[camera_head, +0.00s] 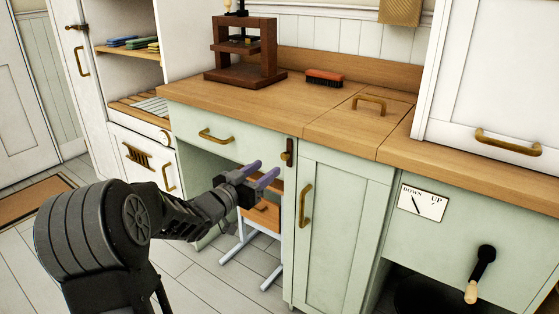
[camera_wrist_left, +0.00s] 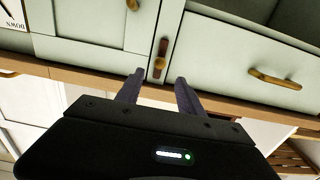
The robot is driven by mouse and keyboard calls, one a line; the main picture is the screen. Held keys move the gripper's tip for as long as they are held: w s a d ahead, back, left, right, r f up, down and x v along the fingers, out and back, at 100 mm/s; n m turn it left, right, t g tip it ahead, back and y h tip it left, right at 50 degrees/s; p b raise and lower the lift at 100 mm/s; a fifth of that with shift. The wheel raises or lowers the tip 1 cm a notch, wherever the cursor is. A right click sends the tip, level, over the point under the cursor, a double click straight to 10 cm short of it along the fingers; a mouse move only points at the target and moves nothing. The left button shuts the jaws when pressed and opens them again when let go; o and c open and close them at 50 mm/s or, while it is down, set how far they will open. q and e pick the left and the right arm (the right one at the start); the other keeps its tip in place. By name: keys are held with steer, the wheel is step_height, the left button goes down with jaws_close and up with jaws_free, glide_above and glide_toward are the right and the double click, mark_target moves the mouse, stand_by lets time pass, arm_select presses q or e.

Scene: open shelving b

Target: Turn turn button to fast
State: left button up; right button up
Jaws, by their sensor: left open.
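The turn button (camera_head: 288,154) is a small dark brown wooden piece with a brass pivot. It sits on the narrow green post just under the worktop, between a drawer and a tall cupboard door. It stands roughly upright, along the post. It also shows in the left wrist view (camera_wrist_left: 160,60), straight ahead between my fingers. My left gripper (camera_head: 264,171) is open and empty, with purple-grey fingers. In the left wrist view its fingertips (camera_wrist_left: 159,78) point at the turn button and appear short of it. My right gripper is in neither view.
The cupboard door (camera_head: 338,232) has a brass handle, and the drawer (camera_head: 213,128) has another. Below the drawer is an open space with a small stool (camera_head: 262,214). A red brush (camera_head: 325,78) and a wooden press (camera_head: 243,50) stand on the worktop. A crank (camera_head: 481,272) juts out at right.

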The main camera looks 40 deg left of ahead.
mark_target(283, 157)
arm_select(q)
steer(key=w+b, duration=0.1)
steer(key=w, duration=0.6)
steer(key=shift+w, duration=0.25)
steer(key=shift+c, duration=0.5)
jaws_close()
